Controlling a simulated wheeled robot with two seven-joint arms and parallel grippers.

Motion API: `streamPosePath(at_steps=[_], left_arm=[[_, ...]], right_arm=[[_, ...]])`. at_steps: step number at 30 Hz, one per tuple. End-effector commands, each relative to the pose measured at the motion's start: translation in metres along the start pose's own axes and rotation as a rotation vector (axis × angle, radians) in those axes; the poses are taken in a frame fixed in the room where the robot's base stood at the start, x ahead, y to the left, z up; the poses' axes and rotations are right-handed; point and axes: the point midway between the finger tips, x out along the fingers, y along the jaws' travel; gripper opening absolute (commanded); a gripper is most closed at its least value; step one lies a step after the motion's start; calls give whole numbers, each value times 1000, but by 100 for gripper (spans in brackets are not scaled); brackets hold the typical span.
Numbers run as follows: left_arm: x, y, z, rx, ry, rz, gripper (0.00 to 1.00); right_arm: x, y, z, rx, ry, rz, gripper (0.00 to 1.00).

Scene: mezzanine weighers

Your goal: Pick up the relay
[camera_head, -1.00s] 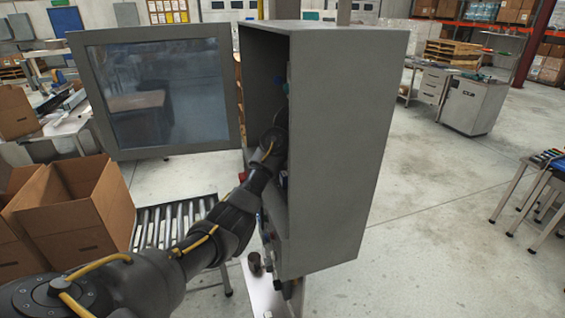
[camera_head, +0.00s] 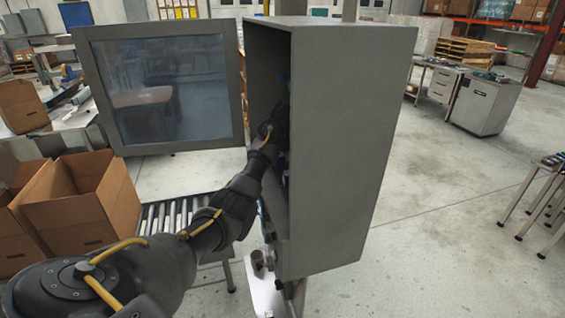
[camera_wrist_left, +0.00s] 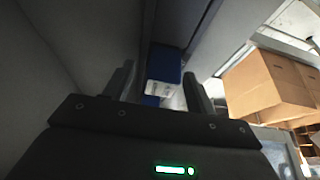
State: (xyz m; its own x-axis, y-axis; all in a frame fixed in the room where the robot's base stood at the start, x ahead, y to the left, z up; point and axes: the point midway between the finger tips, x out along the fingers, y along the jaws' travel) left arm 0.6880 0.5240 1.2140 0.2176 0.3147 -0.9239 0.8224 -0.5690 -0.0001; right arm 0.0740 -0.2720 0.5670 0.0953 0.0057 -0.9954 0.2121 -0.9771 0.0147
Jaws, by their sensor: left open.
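A blue and white block (camera_wrist_left: 165,68), which looks like the relay, sits inside the cabinet in the left wrist view. It shows beyond and between the two dark fingers of my left gripper (camera_wrist_left: 158,73). The fingers are apart, and I see no clear contact with the block. A second blue part (camera_wrist_left: 151,100) shows just below it. In the head view my left gripper (camera_head: 281,115) is inside the grey cabinet (camera_head: 335,150), partly hidden by the cabinet's side wall. The relay cannot be made out there. My right gripper is not in view.
The cabinet's windowed door (camera_head: 160,88) stands open to the left. Cardboard boxes (camera_head: 85,205) and a roller conveyor (camera_head: 175,213) lie below it. The cabinet's near side wall bounds my arm on the right. Open floor (camera_head: 430,220) lies to the right.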

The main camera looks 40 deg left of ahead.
Motion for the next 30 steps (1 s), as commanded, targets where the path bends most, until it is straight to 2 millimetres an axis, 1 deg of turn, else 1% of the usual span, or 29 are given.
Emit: streamPosePath(at_steps=[1,7,9,12,20,23,29,30], left_arm=[[0,0,0,0,0,0,54],[0,1,0,1,-1,0,28],[0,1,0,1,-1,0,18],[0,1,1,2,-1,0,8],[-1,1,1,2,-2,-1,7],[-8,3,-2,4,-1,1,7],[-37,9,-12,9,1,5,7],[-32,6,-12,13,-2,3,7]], right_arm=[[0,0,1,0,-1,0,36],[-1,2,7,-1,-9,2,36],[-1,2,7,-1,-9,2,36],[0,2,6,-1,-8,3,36],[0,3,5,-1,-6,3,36],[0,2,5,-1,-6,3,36],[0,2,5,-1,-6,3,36],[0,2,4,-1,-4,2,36]])
